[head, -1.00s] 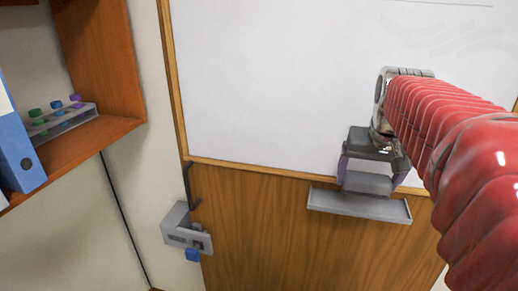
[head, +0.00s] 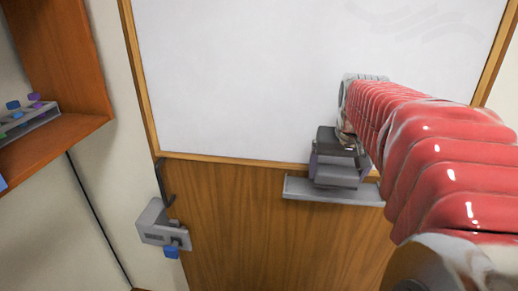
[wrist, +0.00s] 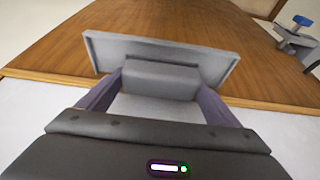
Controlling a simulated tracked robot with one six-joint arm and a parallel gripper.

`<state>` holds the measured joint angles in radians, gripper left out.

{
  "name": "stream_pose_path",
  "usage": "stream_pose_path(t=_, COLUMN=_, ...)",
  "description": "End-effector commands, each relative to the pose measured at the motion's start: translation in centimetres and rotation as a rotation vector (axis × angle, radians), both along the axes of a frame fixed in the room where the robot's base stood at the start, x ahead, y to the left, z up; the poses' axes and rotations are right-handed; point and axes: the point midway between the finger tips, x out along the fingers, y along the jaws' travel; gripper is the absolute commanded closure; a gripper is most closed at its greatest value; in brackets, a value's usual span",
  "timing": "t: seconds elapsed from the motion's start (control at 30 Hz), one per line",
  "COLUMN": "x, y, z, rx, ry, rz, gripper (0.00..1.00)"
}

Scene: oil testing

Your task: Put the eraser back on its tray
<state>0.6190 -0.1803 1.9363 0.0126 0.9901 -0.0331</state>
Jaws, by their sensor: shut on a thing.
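My gripper (head: 335,166) is shut on the eraser, a grey block (head: 337,177), in front of the lower edge of the whiteboard. The tray (head: 300,189) is a narrow grey ledge on the wood panel just under the board. In the head view the eraser is right at the tray and hides its middle. In the wrist view the eraser (wrist: 158,80) sits between the two purple fingers (wrist: 158,92), with the tray (wrist: 190,54) close beyond it. I cannot tell whether the eraser touches the tray.
The whiteboard (head: 250,80) has faint grey smears at upper right. A grey wall bracket with a blue part (head: 163,233) is left of the tray. A wooden shelf (head: 75,135) with a rack of coloured caps (head: 30,122) is at far left. The wood panel (head: 235,235) below the tray is clear.

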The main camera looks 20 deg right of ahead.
Motion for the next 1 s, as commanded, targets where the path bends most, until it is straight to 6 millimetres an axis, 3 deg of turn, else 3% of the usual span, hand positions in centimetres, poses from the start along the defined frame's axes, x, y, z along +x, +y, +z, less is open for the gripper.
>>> stream_pose_path(t=0.2, x=-0.1, y=-0.3, z=-2.7, rx=0.002, ry=0.002, rz=-0.006, gripper=0.35)
stream_pose_path(t=0.6, x=-0.1, y=-0.5, z=-3.2, rx=0.0, ry=0.001, rz=-0.008, gripper=0.35)
stream_pose_path(t=0.63, x=-0.1, y=-0.5, z=-3.1, rx=0.0, ry=0.001, rz=-0.008, gripper=0.12)
stream_pose_path(t=0.8, x=-0.1, y=-0.5, z=-3.1, rx=0.001, ry=0.001, rz=-0.009, gripper=0.01)
stream_pose_path(t=1.0, x=-0.1, y=-0.5, z=-3.1, rx=0.0, ry=0.001, rz=-0.01, gripper=0.0)
